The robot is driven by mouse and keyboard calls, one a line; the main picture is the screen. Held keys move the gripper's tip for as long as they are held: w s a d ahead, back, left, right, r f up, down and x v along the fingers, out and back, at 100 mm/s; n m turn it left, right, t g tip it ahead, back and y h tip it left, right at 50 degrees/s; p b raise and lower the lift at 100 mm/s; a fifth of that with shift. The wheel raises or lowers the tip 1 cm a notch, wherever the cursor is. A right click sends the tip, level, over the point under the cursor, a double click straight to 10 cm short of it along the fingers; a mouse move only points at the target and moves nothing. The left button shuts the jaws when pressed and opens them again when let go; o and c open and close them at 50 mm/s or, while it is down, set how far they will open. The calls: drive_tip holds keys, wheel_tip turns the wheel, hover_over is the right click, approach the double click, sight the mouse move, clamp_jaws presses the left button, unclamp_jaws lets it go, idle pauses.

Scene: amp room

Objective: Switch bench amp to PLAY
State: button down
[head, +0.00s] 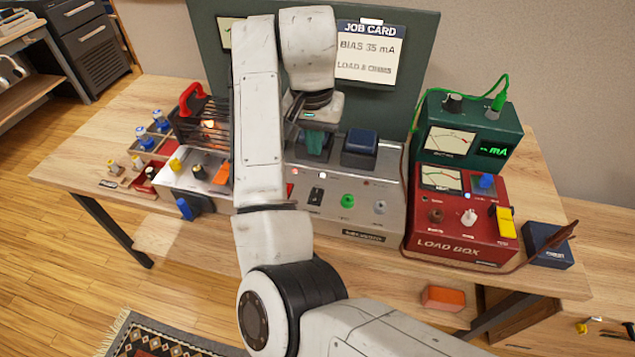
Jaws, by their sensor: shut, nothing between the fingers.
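The bench amp (345,222) is a silver chassis in the middle of the workbench. Its front carries a black switch (316,195), a green knob (347,201) and a pale knob (379,207); the markings are too small to read. A dark blue block (360,148) stands at its back right. My arm hides the amp's left part.
A red load box (460,232) and green meter box (470,132) stand to the right, with a cable running down the bench edge. A silver unit (190,181) and a dark cage with red handle (193,125) stand left. A job card (368,55) hangs behind.

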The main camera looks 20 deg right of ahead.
sight(318, 190)
drive_tip(key=f, duration=0.4)
drive_tip(key=w+f, duration=0.1)
drive_tip(key=f, duration=0.4)
drive_tip(key=d+f, duration=0.1)
drive_tip(key=f, duration=0.4)
drive_tip(key=shift+w, duration=0.2)
drive_tip(key=shift+d+f, duration=0.1)
drive_tip(key=shift+f, duration=0.1)
drive_tip(key=shift+s+a+r+p, duration=0.25)
drive_tip(key=shift+s+a+p, duration=0.3)
drive_tip(key=shift+p, duration=0.35)
